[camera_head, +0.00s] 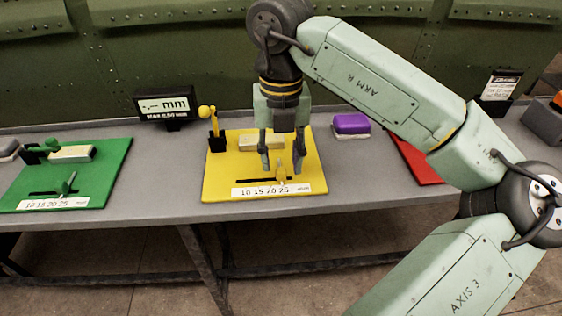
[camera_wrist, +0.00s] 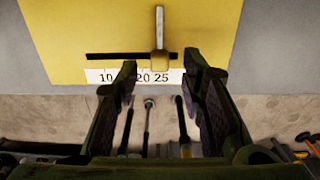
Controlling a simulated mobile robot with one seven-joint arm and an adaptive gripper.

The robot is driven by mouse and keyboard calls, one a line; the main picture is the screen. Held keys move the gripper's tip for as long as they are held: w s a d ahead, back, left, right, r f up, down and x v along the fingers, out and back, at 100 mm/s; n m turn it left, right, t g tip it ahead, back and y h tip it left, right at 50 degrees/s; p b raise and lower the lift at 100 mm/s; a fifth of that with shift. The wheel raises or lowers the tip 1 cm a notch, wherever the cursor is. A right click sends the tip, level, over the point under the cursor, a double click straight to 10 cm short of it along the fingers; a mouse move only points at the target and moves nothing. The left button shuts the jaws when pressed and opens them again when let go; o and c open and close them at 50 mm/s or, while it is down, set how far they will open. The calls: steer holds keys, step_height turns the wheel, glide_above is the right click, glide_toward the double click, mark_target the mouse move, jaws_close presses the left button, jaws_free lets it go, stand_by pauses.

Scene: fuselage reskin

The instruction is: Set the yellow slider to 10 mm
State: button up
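The yellow slider (camera_head: 281,173) stands near the 25 mark in a dark slot on the yellow board (camera_head: 222,172). In the wrist view its tan knob (camera_wrist: 159,52) lines up with the 25 on the white scale (camera_wrist: 92,76); the 15 is hidden behind a finger. My gripper (camera_head: 281,167) points down over the board, open, with one finger on each side of the slider in the picture. In the wrist view my gripper (camera_wrist: 160,63) shows a wide gap between its fingertips, roughly centred on the knob. I see no contact; the exact height is unclear.
A yellow post (camera_head: 208,113) and a pale block (camera_head: 260,141) stand on the board. A black display (camera_head: 166,105) reads dashes and mm. A green board (camera_head: 100,190) with its own slider is left; a purple block (camera_head: 351,123) and red board (camera_head: 412,160) are right.

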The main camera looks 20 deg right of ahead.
mark_target(281, 174)
steer(key=shift+f, duration=1.4)
steer(key=shift+c, duration=0.3)
jaws_close()
